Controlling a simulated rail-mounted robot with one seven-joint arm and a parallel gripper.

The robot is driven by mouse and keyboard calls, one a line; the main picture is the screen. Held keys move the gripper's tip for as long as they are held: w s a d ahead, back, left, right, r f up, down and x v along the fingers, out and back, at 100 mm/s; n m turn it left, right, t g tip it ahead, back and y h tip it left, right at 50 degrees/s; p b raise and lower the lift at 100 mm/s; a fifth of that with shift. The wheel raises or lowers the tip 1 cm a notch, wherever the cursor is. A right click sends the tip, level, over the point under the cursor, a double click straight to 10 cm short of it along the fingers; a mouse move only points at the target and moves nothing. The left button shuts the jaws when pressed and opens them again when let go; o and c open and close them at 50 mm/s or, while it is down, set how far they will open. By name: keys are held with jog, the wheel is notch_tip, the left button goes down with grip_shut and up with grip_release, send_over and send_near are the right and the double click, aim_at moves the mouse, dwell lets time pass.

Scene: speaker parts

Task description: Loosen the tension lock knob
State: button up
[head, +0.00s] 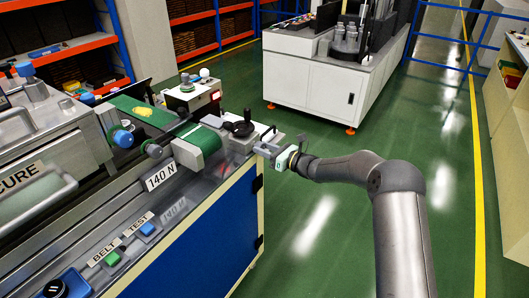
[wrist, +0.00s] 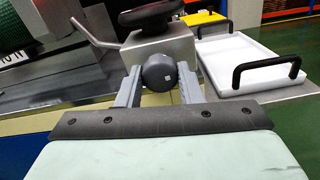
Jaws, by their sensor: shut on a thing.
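The tension lock knob (wrist: 158,72) is a dark round knob with a small pale square mark on its face. It sits at the front of a grey metal block (wrist: 160,50) below a black handwheel (wrist: 150,13). My gripper (wrist: 160,76) is shut on the knob, one grey finger on each side. In the head view my gripper (head: 266,150) is at the right end of the belt machine, just right of the black handwheel (head: 240,128). The knob cannot be made out there.
A white tray (wrist: 245,70) with black handles lies right of the block. The machine carries a green belt (head: 198,144), a "140 N" plate (head: 160,177), a green BELT button (head: 113,258) and a blue TEST button (head: 148,229). Green floor is open around my arm.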

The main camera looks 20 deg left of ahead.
jog(key=shift+n+b, duration=8.8)
jog(key=shift+b, duration=4.95)
jog(key=shift+r, duration=0.15)
jog(key=o, duration=1)
jog(key=shift+c, duration=0.2)
